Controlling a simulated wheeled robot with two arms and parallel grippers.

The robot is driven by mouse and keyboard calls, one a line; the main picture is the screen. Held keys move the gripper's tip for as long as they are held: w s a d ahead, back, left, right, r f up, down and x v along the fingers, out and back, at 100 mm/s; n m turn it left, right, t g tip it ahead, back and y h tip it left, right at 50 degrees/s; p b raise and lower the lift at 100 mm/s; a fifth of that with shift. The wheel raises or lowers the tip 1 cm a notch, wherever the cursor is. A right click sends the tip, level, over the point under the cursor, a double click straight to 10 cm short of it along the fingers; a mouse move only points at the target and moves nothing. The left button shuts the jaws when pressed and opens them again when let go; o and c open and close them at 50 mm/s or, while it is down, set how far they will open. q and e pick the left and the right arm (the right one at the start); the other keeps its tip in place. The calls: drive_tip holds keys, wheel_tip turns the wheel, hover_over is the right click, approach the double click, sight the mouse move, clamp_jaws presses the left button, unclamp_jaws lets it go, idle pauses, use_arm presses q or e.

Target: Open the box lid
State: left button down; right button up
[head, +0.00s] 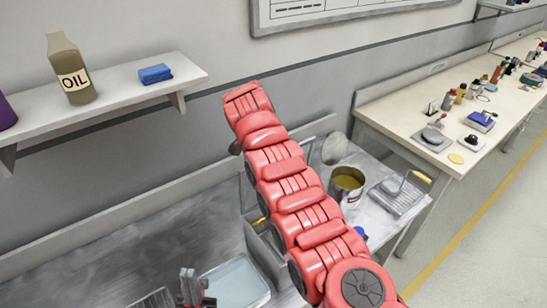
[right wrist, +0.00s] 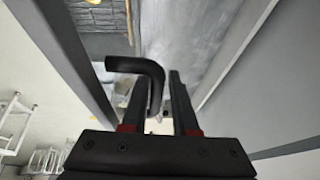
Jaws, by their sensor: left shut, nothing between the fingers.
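A grey metal box (head: 266,254) stands on the bench, partly hidden behind my red right arm. I cannot clearly make out its lid or how far it is open. In the right wrist view a black bent handle (right wrist: 137,65) sits at my right gripper (right wrist: 158,80). Its leg runs down between the two fingers, closer to the left finger, with a gap to the right one. The right gripper is open; in the head view its fingers are hidden. My left gripper (head: 192,288) is shut and empty at the bottom of the head view, apart from the box.
A pale blue tray (head: 236,283) lies near my left gripper. A tin of yellowish liquid (head: 346,184) and a wire-topped tray (head: 399,195) stand right of my arm. A wall shelf (head: 125,90) holds an oil bottle (head: 73,70) and blue sponge (head: 155,74). A cluttered table (head: 400,115) is farther right.

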drive_tip(key=v, duration=0.8)
drive_tip(key=shift+a+r, duration=0.2)
drive_tip(key=shift+r, duration=0.05)
drive_tip(key=p+v, duration=0.1)
drive_tip(key=v, duration=0.7)
drive_tip(key=shift+p, duration=0.4)
drive_tip(key=shift+s+f, duration=0.1)
drive_tip(key=shift+f, duration=0.05)
